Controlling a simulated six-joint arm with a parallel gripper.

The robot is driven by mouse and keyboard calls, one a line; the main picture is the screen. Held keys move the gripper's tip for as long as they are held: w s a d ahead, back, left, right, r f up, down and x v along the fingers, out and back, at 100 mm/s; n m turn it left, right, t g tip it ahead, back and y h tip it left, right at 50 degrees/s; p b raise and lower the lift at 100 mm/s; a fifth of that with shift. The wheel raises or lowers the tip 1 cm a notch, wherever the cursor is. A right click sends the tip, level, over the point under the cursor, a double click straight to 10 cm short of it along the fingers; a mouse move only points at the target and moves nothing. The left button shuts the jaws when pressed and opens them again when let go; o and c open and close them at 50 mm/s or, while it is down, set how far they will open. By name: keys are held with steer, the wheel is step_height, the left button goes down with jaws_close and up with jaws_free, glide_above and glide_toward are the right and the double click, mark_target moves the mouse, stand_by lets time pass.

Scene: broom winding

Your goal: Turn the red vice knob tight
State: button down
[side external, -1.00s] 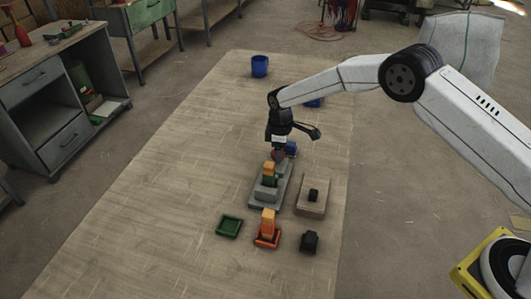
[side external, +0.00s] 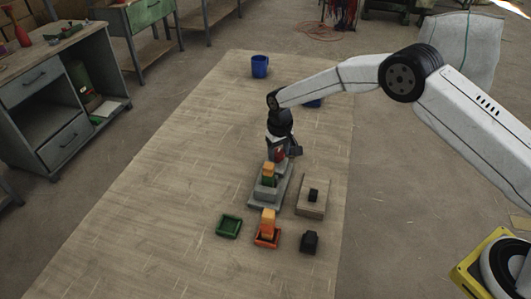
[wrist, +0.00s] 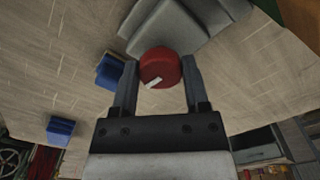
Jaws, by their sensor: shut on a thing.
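The red vice knob (wrist: 160,68) is a round red disc with a white mark, at the end of the grey vice (wrist: 172,24). My gripper (wrist: 160,80) has one finger on each side of the knob and is shut on it. In the side external view the knob (side external: 281,154) shows as a small red patch, partly hidden by my gripper (side external: 283,152). The vice (side external: 265,193) stands on the mat with an orange and a green block (side external: 268,173) in it.
A green tray (side external: 229,226), an orange tray (side external: 267,241) with an orange block, a black block (side external: 310,242) and a wooden board (side external: 312,206) with a black piece lie near the vice. A blue cup (side external: 260,66) stands farther back. The mat's left side is clear.

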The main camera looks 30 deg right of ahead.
mark_target(279, 153)
steer(key=shift+m, duration=0.5)
steer(key=shift+c, duration=0.4)
jaws_free()
steer(key=shift+r, duration=0.15)
steer(key=shift+r, duration=3.8)
